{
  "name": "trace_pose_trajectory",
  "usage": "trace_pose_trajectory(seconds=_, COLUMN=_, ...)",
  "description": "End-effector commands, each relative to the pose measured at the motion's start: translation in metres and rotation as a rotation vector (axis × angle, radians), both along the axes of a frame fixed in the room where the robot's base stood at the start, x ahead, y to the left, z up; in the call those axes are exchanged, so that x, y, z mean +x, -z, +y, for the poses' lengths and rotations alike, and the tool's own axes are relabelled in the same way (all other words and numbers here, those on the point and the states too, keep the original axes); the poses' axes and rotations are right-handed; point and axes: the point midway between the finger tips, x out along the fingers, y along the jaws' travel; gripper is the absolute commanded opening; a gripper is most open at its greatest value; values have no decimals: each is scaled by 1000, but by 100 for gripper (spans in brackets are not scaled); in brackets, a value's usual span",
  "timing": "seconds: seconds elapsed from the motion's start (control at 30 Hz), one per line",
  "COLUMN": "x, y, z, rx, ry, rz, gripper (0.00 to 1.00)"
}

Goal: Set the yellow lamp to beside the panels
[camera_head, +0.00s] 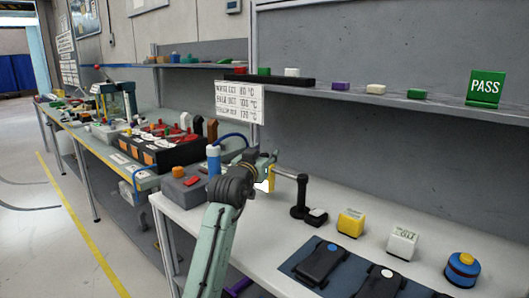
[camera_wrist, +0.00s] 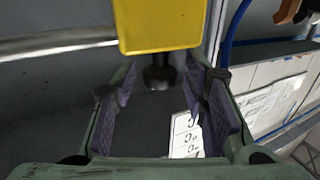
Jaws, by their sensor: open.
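A yellow block-like part (camera_head: 271,178), which may be the lamp, shows beside my gripper (camera_head: 262,172) in the head view, partly hidden by it. In the wrist view a yellow block (camera_wrist: 160,25) with a dark round part below it fills the top centre. My gripper (camera_wrist: 155,98) is open there, its purple-padded fingers apart with no visible grip on the block. Whether the block lies between the fingers or beyond them, I cannot tell. Two dark panels (camera_head: 321,261) (camera_head: 381,284) lie on a dark mat at the white bench's front.
A black stand (camera_head: 300,198) with a horizontal bar is right of my gripper. A yellow cube (camera_head: 350,222), white cube (camera_head: 402,243) and blue-orange round part (camera_head: 461,270) stand behind the panels. A grey box (camera_head: 183,187) is left. A temperature sign (camera_head: 239,102) hangs behind.

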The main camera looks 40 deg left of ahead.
Motion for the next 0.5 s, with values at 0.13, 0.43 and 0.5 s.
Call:
trace_pose_trajectory(seconds=0.13, x=2, y=1, z=1, rx=0, ry=0, rz=0, gripper=40)
trace_pose_trajectory(seconds=0.43, x=1, y=1, z=0, rx=0, ry=0, rz=0, gripper=29)
trace_pose_trajectory(seconds=0.5, x=1, y=0, z=0, rx=0, ry=0, rz=0, gripper=24)
